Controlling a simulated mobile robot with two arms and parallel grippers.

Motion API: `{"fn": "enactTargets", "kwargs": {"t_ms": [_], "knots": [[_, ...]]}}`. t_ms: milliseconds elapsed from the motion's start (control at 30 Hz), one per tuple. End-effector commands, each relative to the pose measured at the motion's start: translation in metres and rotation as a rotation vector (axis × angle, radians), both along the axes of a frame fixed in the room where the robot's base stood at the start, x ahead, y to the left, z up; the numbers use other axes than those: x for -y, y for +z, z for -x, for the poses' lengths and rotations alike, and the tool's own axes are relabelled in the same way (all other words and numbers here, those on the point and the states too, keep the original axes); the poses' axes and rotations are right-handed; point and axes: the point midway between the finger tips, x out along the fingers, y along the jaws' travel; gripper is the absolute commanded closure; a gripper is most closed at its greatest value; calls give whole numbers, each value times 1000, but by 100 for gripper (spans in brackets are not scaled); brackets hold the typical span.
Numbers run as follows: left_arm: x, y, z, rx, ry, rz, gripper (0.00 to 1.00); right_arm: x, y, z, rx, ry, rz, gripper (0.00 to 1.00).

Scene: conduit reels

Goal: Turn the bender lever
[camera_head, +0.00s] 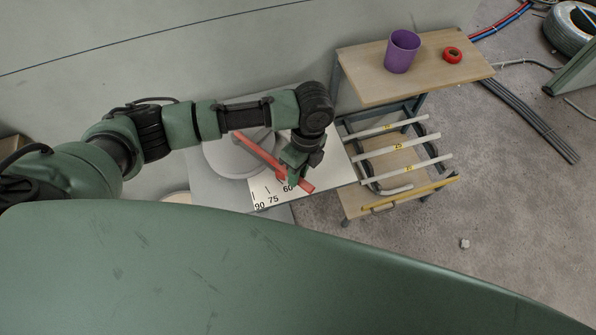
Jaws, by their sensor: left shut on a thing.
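The red bender lever (258,152) runs from a round grey disc (226,158) down to the right over a white angle plate (262,193) marked 90, 75 and 60. My left gripper (294,182) is shut on the lever near its outer end. The lever's tip lies just past the 60 mark, on its right. My left arm hides part of the disc and the plate. My right gripper is not in view.
A wooden-topped cart (366,92) stands to the right, with a purple cup (402,52) and a red tape roll (452,55) on top. Its lower rack holds white tubes and a yellow bar (408,195). Grey conduits (530,122) lie on the floor beyond.

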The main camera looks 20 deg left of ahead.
Motion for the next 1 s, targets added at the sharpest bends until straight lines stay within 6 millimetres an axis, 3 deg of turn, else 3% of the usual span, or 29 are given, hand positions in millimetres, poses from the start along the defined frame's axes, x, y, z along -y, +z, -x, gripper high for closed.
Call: {"fn": "enactTargets", "kwargs": {"t_ms": [300,500,767,800,867,1000], "knots": [[0,2,0,1,-2,2,100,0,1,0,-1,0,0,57],[-4,5,10,-3,-45,1,100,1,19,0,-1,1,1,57],[-4,1,11,-1,-55,2,100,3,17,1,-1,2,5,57],[-4,1,11,-1,-54,1,73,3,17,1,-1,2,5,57],[-4,1,10,-1,-54,1,57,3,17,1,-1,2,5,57],[-4,1,10,-1,-54,1,57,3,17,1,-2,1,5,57]]}}
